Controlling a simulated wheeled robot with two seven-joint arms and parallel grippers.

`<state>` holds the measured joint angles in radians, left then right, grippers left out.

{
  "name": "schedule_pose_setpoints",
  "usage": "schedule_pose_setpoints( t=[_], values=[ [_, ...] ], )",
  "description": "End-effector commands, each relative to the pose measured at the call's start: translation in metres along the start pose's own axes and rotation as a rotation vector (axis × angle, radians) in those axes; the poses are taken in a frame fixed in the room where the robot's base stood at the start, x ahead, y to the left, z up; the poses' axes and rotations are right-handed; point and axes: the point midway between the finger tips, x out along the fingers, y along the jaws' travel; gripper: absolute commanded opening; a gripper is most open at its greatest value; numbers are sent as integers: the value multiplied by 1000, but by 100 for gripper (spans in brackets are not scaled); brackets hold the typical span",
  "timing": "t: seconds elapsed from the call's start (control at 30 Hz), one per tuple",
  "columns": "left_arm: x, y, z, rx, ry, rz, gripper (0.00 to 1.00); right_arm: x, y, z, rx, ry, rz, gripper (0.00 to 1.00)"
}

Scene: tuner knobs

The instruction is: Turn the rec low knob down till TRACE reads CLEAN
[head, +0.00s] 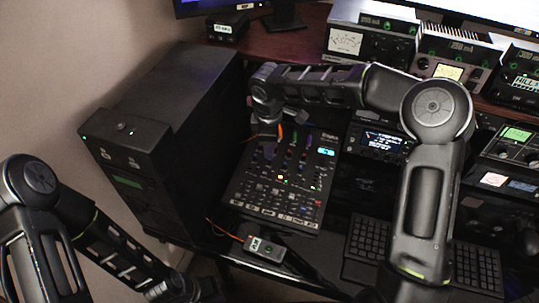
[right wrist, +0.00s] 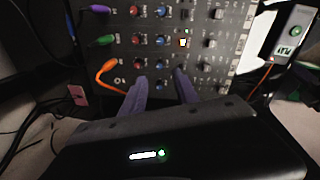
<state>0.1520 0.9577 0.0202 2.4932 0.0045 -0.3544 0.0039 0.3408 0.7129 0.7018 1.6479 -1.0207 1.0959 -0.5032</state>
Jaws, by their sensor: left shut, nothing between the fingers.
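The dark mixer panel (head: 262,205) lies in the middle of the head view, with rows of small knobs and a lit cyan patch. Its red, blue and black knobs show close up in the right wrist view (right wrist: 205,25). The labels are too small to tell which is rec low. I cannot find a readable TRACE word. My left gripper (head: 175,291) is shut and empty at the bottom left of the head view.
A black tower case (head: 170,125) stands left of the panel. Orange, green and purple cable plugs (right wrist: 108,68) stick out at the panel's edge. A small grey box (head: 265,248) with a green light sits below it. Keyboards (head: 370,250) and meter units (head: 375,45) are right.

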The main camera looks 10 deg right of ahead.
Motion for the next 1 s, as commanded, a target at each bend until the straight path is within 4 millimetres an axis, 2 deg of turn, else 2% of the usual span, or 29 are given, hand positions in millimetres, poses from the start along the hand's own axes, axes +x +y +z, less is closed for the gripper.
schedule_pose_setpoints(
  t=[0.5, 0.87, 1.0],
  values=[
    [-12, 3, 1, -3, -3, -4, 0, 67, -1, 0, -1, 0, -2, 36],
    [-12, 3, 2, -3, -4, -4, 0, 74, 0, 0, -1, -1, 0, 36],
    [-12, 3, 2, -3, -4, -4, 0, 74, 0, 0, -1, -1, 0, 25]
  ],
)
